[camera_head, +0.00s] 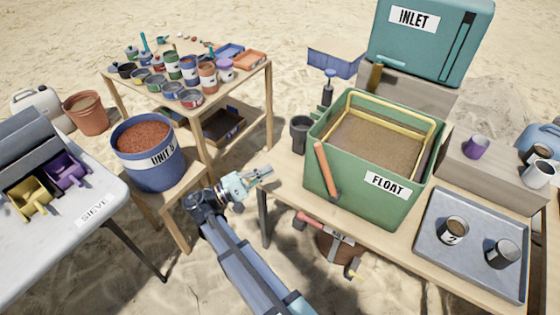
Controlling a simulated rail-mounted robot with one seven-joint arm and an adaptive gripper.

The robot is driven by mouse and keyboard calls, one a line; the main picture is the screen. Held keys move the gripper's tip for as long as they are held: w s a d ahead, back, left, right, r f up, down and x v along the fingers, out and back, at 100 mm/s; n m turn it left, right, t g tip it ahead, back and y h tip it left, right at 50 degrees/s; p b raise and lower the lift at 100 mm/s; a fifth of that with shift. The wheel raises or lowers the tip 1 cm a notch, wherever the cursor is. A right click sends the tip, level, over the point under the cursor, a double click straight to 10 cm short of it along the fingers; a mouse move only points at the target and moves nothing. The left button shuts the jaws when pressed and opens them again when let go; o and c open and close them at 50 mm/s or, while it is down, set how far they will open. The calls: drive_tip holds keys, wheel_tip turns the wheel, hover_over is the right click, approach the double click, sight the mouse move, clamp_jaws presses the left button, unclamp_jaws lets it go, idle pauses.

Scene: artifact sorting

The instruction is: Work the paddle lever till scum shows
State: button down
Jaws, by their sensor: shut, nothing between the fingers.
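A green tank (340,203) labelled FLOAT stands on the right wooden table, filled with brown, murky contents (385,140). No distinct scum layer can be made out on the surface. A yellow frame (402,100) runs around the inside of its rim. An orange-red lever (325,168) sits slanted on the tank's left front face; I take it to be the paddle lever. My gripper (266,174) is shut and empty, to the left of the tank and lever, apart from both.
A teal INLET tank (425,45) stands behind the green tank. A grey tray (475,282) with two mugs lies to the right. A blue bucket (150,175) stands left on a wooden stand, near a SIEVE table (60,235). A dark cup (300,130) stands just left of the tank.

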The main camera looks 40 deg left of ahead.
sight(327, 172)
drive_tip(key=shift+s+d+r+p+x, duration=0.2)
drive_tip(key=shift+d+p+x, duration=0.3)
drive_tip(key=shift+x, duration=1.55)
drive_tip(key=shift+s+d+r+p+x, duration=0.1)
drive_tip(key=shift+s+d+p+x, duration=0.35)
drive_tip(key=shift+x, duration=1.65)
drive_tip(key=shift+d+r+p+x, duration=0.2)
drive_tip(key=shift+d+p+x, duration=0.3)
drive_tip(key=shift+x, duration=1.55)
drive_tip(key=shift+a, duration=0.1)
